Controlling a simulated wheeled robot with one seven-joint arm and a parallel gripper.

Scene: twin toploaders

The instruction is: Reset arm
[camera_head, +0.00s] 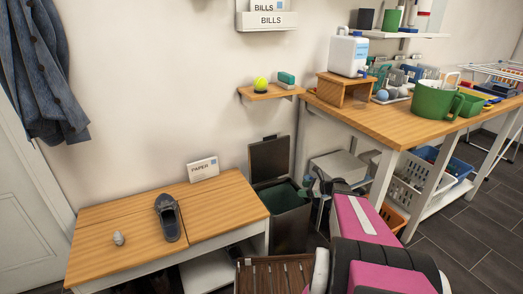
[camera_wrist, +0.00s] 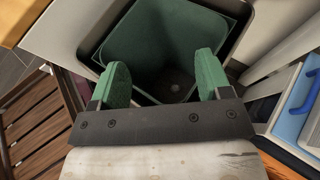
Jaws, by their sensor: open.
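My gripper (camera_wrist: 162,85) is open in the wrist view, with two green fingertips apart and nothing between them. It points down over an open bin (camera_wrist: 160,40) with a green inside. A small light speck lies on the bin's dark bottom. In the head view my gripper (camera_head: 328,184) is a small dark shape beside the bin (camera_head: 283,210), at the end of my pink and black arm. The bin's dark lid (camera_head: 269,159) stands raised against the wall. The fingertips are hard to make out in the head view.
A low wooden bench (camera_head: 220,205) at left holds a dark shoe (camera_head: 168,217), a small grey object (camera_head: 118,239) and a PAPER sign (camera_head: 203,169). A wooden worktable (camera_head: 385,118) stands at right, with a green pot (camera_head: 433,100) on it and baskets below. A brown slatted crate (camera_head: 275,275) is in front.

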